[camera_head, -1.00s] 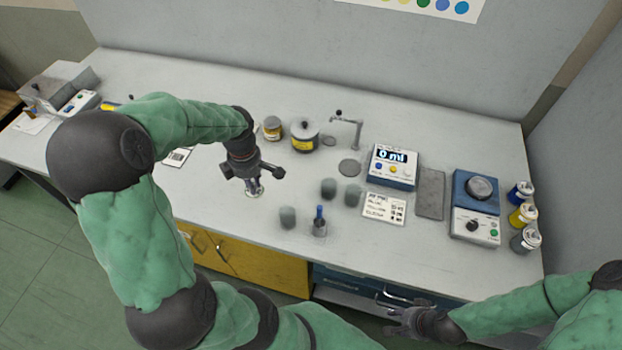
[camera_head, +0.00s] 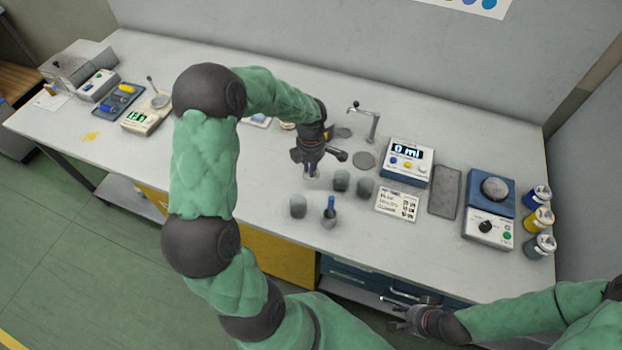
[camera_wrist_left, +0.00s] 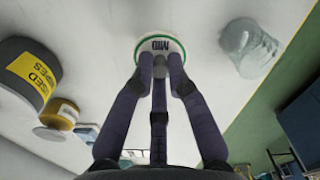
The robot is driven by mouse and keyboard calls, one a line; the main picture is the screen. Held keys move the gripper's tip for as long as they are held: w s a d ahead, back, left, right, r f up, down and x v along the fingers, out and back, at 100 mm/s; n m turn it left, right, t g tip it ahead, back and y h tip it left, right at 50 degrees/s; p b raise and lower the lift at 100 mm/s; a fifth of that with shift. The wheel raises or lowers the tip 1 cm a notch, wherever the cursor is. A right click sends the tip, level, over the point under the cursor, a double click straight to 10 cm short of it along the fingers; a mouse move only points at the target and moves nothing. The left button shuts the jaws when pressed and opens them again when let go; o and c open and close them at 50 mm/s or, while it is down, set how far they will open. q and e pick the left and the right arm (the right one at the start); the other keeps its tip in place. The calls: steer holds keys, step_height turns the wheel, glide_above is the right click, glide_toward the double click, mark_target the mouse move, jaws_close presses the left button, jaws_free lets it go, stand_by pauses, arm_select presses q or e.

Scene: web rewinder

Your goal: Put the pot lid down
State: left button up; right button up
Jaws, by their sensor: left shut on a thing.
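My left gripper (camera_head: 311,172) is over the middle of the bench, to the left of the grey cups. In the left wrist view its fingers (camera_wrist_left: 160,62) are closed together at a round white disc (camera_wrist_left: 160,46) with a green rim and dark lettering, which I take for the pot lid. Its grip point is hidden between the fingers, and I cannot tell whether it touches the bench. The dark pot with a yellow "used wipes" label (camera_wrist_left: 30,75) shows at the left. My right gripper (camera_head: 390,312) is open and empty at the bench front.
Two grey cups (camera_head: 341,180) (camera_head: 364,188) stand just right of my left gripper. Another cup (camera_head: 298,206) and a holder with a blue-topped item (camera_head: 330,212) stand in front. A smaller yellow-labelled pot (camera_wrist_left: 66,112) is beside the large one. A tap (camera_head: 374,125) stands behind.

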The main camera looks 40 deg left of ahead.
arm_select(q)
steer(key=shift+f+b, duration=0.5)
steer(key=shift+f, duration=2.1)
steer(key=shift+f, duration=0.15)
steer(key=o, duration=0.7)
steer(key=shift+o, duration=0.2)
steer(key=shift+r, duration=0.5)
step_height(320, 180, up, 11)
steer(key=p, duration=0.2)
steer(key=shift+r+p, duration=0.2)
steer(key=shift+p, duration=0.15)
